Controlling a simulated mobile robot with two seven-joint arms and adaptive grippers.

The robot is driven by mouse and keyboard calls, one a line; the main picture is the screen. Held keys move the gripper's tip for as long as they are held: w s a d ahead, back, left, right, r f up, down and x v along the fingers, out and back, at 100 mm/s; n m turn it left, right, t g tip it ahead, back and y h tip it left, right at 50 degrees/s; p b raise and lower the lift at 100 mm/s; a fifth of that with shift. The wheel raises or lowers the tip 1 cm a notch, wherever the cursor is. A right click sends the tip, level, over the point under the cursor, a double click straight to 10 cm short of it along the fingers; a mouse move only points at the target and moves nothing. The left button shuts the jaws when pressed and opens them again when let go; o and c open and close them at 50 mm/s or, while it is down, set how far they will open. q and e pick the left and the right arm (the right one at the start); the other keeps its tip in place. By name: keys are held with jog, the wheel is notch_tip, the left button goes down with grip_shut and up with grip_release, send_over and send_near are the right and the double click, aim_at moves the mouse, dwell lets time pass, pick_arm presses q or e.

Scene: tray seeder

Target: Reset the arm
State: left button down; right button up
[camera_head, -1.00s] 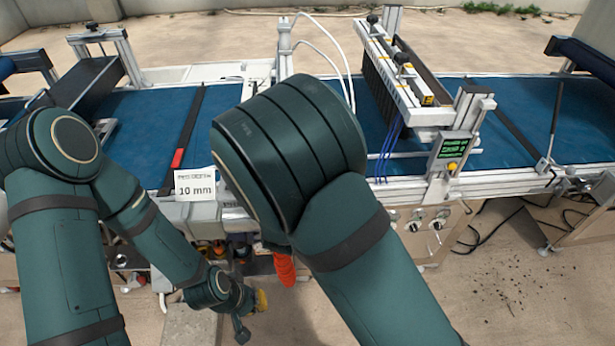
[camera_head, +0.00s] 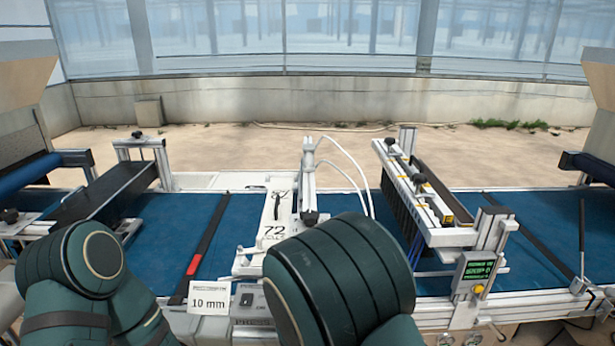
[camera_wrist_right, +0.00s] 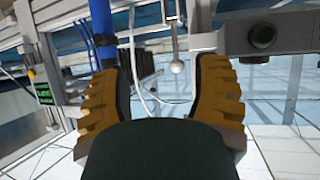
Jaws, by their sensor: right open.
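My right gripper (camera_wrist_right: 158,92) shows in the right wrist view, with its two yellow ridged fingers wide apart. I see nothing gripped between them; a white hose and a rod with a pale round end show beyond. In the head view my left arm (camera_head: 85,275) is at the lower left and my right arm (camera_head: 340,280) at the bottom middle. Both hands are outside the head view.
The tray seeder's blue belt (camera_head: 155,240) runs across in front of me. A white 10 mm card (camera_head: 209,298), a "72" plate (camera_head: 277,222), a brush unit (camera_head: 415,195) and a green display (camera_head: 478,270) are close to my arms. Bare floor lies behind.

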jog(key=s+d+f+g+y, duration=0.2)
jog(key=s+d+f+g, duration=0.15)
jog(key=s+f, duration=0.3)
jog(key=s+d+f+g+y, duration=0.2)
jog(key=s+f+g, duration=0.25)
jog(key=f, duration=0.35)
jog(key=s+f+g+y, duration=0.1)
jog(key=s+g+y, duration=0.1)
jog(key=s, duration=0.5)
jog(key=shift+s+d+n+g+y, duration=0.2)
jog(key=shift+n+g+y, duration=0.1)
jog(key=shift+n+y, duration=0.15)
jog(key=shift+f, duration=0.1)
dwell(1.1)
